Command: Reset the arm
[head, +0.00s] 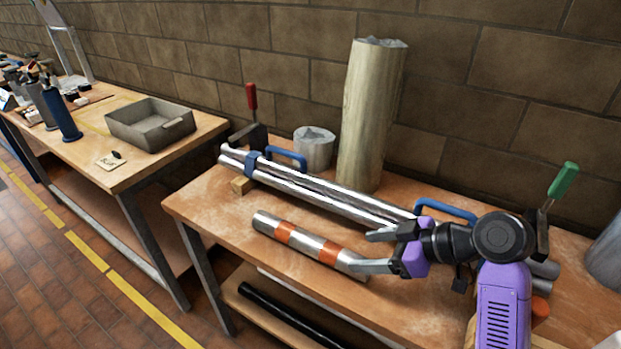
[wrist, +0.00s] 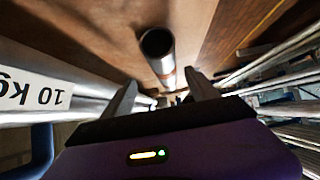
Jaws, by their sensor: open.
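My gripper (head: 368,252) is open over the front workbench, its fingers pointing left. A short metal tube with orange bands (head: 285,232) lies on the bench at the fingertips. Its right end is partly covered by the lower finger in the head view. In the wrist view the tube (wrist: 159,52) shows its hollow end and runs back toward the gap between the open fingers (wrist: 163,92). I cannot tell whether the fingers touch it.
Long shiny tubes (head: 310,190) with blue handles lie behind, held by a red-handled clamp (head: 251,97) and a green-handled clamp (head: 563,180). A tall column (head: 368,120) and a short cylinder (head: 313,150) stand near the wall. A grey tray (head: 130,118) sits on the left bench.

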